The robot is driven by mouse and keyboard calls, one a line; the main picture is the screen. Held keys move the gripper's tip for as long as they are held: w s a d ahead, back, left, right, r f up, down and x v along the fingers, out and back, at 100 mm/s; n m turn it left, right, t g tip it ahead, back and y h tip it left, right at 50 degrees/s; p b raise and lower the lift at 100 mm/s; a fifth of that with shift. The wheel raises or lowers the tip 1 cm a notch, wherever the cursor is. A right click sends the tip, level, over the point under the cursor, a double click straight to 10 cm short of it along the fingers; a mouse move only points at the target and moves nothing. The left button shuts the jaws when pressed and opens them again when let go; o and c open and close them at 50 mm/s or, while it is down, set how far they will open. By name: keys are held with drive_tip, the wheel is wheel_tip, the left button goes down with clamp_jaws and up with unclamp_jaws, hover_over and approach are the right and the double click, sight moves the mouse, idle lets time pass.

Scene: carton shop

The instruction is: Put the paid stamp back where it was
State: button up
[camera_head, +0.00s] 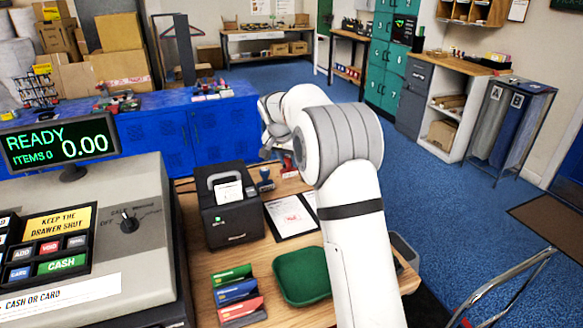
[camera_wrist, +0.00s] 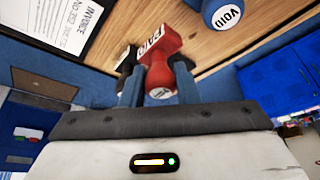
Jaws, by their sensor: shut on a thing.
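The red PAID stamp (camera_wrist: 160,42) is between the two fingers of my gripper (camera_wrist: 158,72) in the wrist view. The gripper is shut on it, with its round red knob toward the palm and its lettered block beyond the fingertips. In the head view a small red part of the stamp (camera_head: 287,162) shows beside my arm, which hides most of the gripper. The blue VOID stamp (camera_wrist: 226,12) is close by on the wooden counter; it also shows in the head view (camera_head: 265,180). I cannot tell whether the PAID stamp touches the counter.
An invoice clipboard (camera_head: 291,216) lies on the counter (camera_head: 262,262) near the stamps. A black receipt printer (camera_head: 230,221) stands left of it. A green tray (camera_head: 301,277) and several coloured booklets (camera_head: 238,292) are in front. The cash register (camera_head: 80,235) fills the left.

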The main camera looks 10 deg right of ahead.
drive_tip(key=shift+f, duration=1.5)
drive_tip(key=o, duration=0.8)
drive_tip(key=shift+r, duration=0.1)
drive_tip(key=v, duration=1.2)
drive_tip(key=s+d+n+y, duration=0.15)
drive_tip(key=s+n, duration=0.25)
drive_tip(key=s, duration=1.6)
drive_tip(key=s+f+n, duration=0.1)
drive_tip(key=s+f, duration=0.1)
drive_tip(key=s, duration=0.4)
drive_tip(key=s+d+f+n, duration=0.1)
drive_tip(key=s+f, duration=0.2)
drive_tip(key=s, duration=0.4)
drive_tip(key=s+d+f+g+y, duration=0.1)
drive_tip(key=s+f, duration=0.1)
drive_tip(key=s, duration=0.4)
drive_tip(key=shift+s+d+f+n, duration=0.15)
drive_tip(key=shift+s+f+n, duration=0.2)
drive_tip(key=shift+s+n, duration=0.05)
